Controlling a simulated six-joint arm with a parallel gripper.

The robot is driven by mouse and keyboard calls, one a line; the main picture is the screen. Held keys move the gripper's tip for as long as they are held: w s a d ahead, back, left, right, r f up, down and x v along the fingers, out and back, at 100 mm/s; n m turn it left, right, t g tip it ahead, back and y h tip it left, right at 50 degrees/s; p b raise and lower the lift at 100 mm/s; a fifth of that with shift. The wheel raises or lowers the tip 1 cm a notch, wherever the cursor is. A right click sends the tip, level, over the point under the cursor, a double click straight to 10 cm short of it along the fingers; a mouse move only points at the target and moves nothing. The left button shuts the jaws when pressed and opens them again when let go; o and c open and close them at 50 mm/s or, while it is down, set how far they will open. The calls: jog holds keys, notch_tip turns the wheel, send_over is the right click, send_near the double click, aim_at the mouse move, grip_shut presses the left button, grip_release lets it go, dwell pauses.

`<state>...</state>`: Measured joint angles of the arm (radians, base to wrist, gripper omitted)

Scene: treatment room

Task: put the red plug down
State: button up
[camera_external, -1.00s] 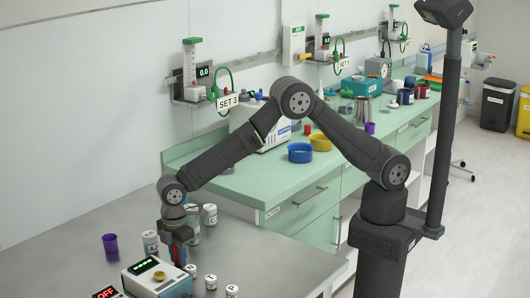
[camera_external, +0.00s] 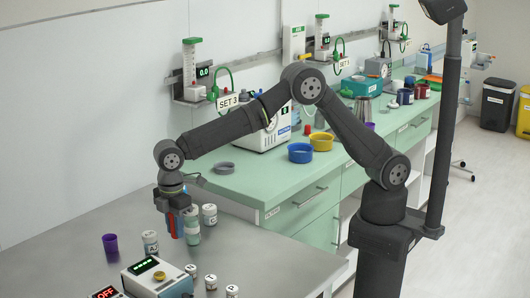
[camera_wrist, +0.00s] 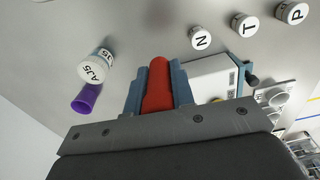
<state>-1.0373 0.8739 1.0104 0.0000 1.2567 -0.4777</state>
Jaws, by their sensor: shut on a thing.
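My gripper (camera_external: 178,228) is shut on the red plug (camera_external: 173,222) and points down over the grey metal table (camera_external: 95,215). In the wrist view the red plug (camera_wrist: 158,88) sits between the two blue-grey fingers of my gripper (camera_wrist: 159,75), its rounded end showing past them. The plug appears to be held above the tabletop; the exact height is hard to tell.
A purple cup (camera_external: 110,243) and a labelled jar (camera_external: 151,243) stand left of my gripper. Other jars (camera_external: 209,215) stand close by on the right. A box with a green display (camera_external: 157,280) and several small white-lidded jars (camera_external: 211,281) are in front.

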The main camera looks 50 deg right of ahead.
jog(key=w+d+r+m, duration=0.1)
jog(key=w+d+m, duration=0.4)
jog(key=w+d, duration=0.65)
jog(key=w+d+r+m, duration=0.1)
jog(key=w+d+m, duration=0.4)
jog(key=w+d, duration=0.7)
jog(key=d+m, duration=0.2)
jog(key=d, duration=0.4)
jog(key=d+m, duration=0.1)
jog(key=d, duration=0.6)
jog(key=d+m, duration=0.2)
jog(key=d, duration=0.5)
jog(key=shift+s+f+m, duration=0.1)
jog(key=shift+f+m, duration=0.1)
jog(key=shift+m, duration=0.1)
jog(key=d+m, duration=0.1)
jog(key=d, duration=0.4)
jog(key=d+m, duration=0.2)
jog(key=d, duration=0.2)
jog(key=s+d+m, duration=0.1)
jog(key=d+m, duration=0.1)
jog(key=d, duration=0.3)
jog(key=shift+s+d+f, duration=0.1)
jog(key=shift+d+f, duration=0.05)
jog(key=shift+d, duration=0.15)
